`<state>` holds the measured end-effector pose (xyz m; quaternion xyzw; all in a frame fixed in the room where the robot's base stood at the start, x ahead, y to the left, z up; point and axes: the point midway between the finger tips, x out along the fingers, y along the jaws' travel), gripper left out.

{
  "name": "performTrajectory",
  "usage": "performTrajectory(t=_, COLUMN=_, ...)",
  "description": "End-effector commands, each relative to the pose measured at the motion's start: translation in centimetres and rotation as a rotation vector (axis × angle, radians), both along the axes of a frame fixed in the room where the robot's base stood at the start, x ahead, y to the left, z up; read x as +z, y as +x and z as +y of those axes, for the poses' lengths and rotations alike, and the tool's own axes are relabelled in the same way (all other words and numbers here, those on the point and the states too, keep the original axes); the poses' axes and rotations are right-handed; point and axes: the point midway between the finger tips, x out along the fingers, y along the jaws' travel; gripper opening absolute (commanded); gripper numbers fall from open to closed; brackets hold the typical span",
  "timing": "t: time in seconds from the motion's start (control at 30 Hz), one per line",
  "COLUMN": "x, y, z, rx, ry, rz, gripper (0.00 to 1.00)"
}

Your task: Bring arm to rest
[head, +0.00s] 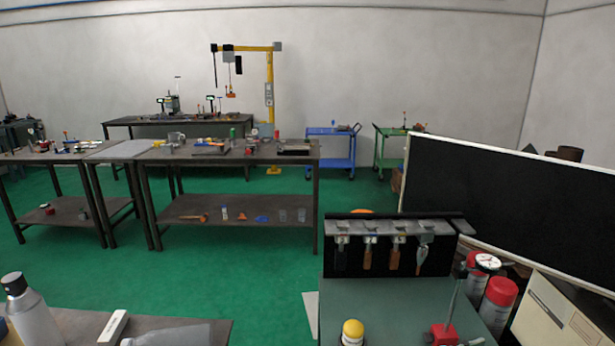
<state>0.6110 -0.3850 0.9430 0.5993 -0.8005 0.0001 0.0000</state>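Neither my arm nor my gripper shows in the head view, so how the arm is posed and whether the gripper is open or shut cannot be seen. No indexing chuck can be made out for certain in this view.
A green-topped bench (395,297) with hanging tools stands close at front right, beside a black panel (520,195). A near table (75,322) holds a grey bottle (32,310). Dark workbenches (240,153) with loose items stand beyond. Green floor (270,265) is open between them.

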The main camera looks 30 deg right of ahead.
Motion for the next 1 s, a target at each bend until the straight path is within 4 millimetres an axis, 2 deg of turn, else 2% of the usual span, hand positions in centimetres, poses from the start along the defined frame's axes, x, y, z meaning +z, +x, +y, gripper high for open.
performTrajectory(t=0.07, x=-0.1, y=0.0, z=0.0, rx=0.003, ry=0.002, rz=0.002, gripper=0.38)
performTrajectory(t=0.33, x=-2.5, y=0.5, z=1.1, rx=0.11, ry=0.054, rz=0.064, gripper=0.38)
performTrajectory(t=0.67, x=-7.1, y=1.3, z=4.1, rx=0.329, ry=0.15, rz=0.18, gripper=0.38)
performTrajectory(t=0.77, x=-9.1, y=1.4, z=5.8, rx=0.431, ry=0.189, rz=0.227, gripper=0.38)
performTrajectory(t=0.87, x=-11.6, y=1.4, z=8.3, rx=0.568, ry=0.235, rz=0.285, gripper=0.38)
performTrajectory(t=1.0, x=-15.0, y=0.8, z=13.0, rx=0.789, ry=0.297, rz=0.362, gripper=0.38)
